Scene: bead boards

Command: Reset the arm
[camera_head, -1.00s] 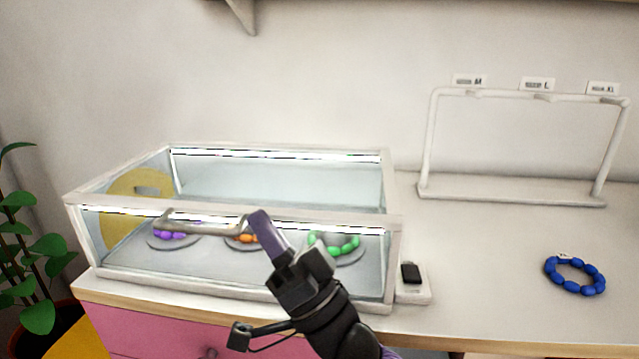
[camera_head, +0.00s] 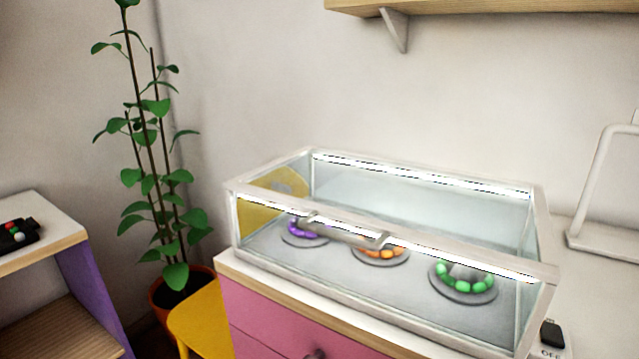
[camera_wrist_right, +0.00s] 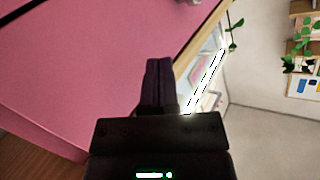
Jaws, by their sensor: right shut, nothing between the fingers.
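My right gripper (camera_wrist_right: 158,85) shows in the right wrist view, its dark fingers shut together with nothing between them. It is in front of the pink drawer front (camera_wrist_right: 90,60), below the counter edge. Neither gripper shows in the head view now. The glass display case (camera_head: 385,298) stands on the counter, with a metal handle (camera_head: 345,230) on its front top edge. Inside it lie a purple bead ring (camera_head: 306,232), an orange one (camera_head: 380,253) and a green one (camera_head: 464,284), each on a round grey pad.
A white rack (camera_head: 596,190) stands at the right, partly cut off. A small black switch (camera_head: 551,334) is beside the case. A potted plant (camera_head: 160,230), a yellow chair (camera_head: 205,320) and a low shelf (camera_head: 45,225) with a dark tray are at the left. A wall shelf (camera_head: 470,8) is above.

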